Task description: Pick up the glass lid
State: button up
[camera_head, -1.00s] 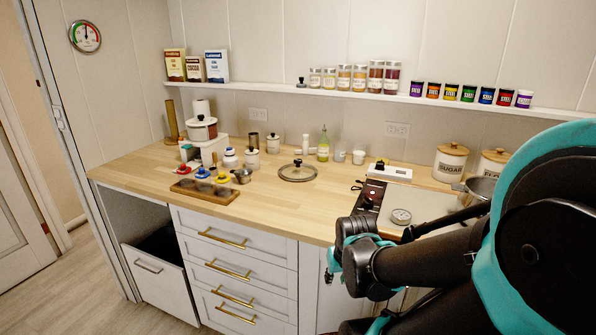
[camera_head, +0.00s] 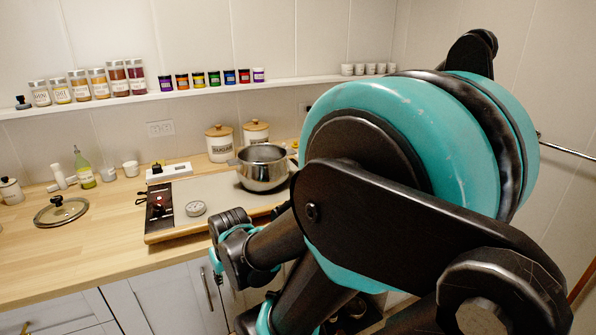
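The glass lid (camera_head: 61,212) lies flat on the wooden counter at the left of the head view. It is a round clear disc with a metal rim and a dark knob on top. My gripper (camera_head: 222,262) is low in front of the counter edge, to the right of the lid and well apart from it. My arm fills the right side of the view. The fingertips are small and partly hidden, so I cannot tell whether they are open or shut.
An oil bottle (camera_head: 84,170), white cups (camera_head: 131,168) and canisters (camera_head: 219,143) stand behind. A shelf (camera_head: 180,94) of jars runs above. Counter around the lid's front is clear.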

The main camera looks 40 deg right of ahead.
aim_at(61, 211)
jog(key=i+z, duration=0.15)
jog(key=z, duration=0.65)
jog(key=k+l+u, duration=0.1)
jog(key=u, duration=1)
jog(key=i+u, duration=0.1)
jog(key=u, duration=0.3)
jog(key=j+z, duration=0.25)
jog(key=j, duration=0.5)
